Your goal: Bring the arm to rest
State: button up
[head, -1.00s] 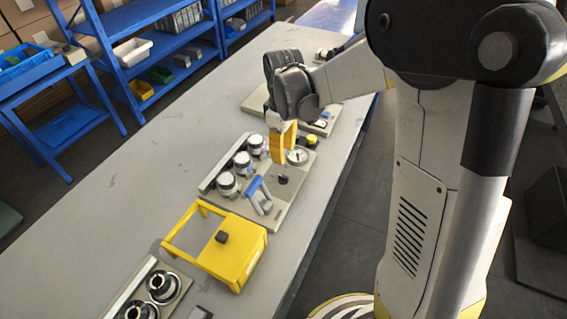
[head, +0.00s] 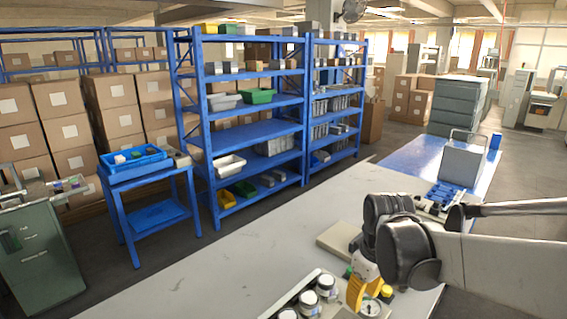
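My gripper (head: 356,295), with yellow parts, hangs below my dark wrist joints at the lower middle right of the head view. It points down over the near bench, by a fixture (head: 313,302) with several round silver-and-black rollers. A round dial (head: 371,307) shows right beside it. My arm reaches in from the right edge. The fingertips are small and partly hidden, so I cannot tell whether they are open, hold anything or touch the fixture.
The long grey bench (head: 230,272) has bare surface left of the fixture. A grey case (head: 463,160) stands on its blue far end. A blue shelf rack (head: 255,133) and a small blue table (head: 150,187) with a blue tray (head: 132,160) stand beyond the bench.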

jog(key=s+r+m+t, duration=0.5)
jog(key=s+m, duration=0.1)
jog(key=s, duration=0.7)
jog(key=shift+m+t, duration=0.3)
jog(key=shift+m, duration=0.1)
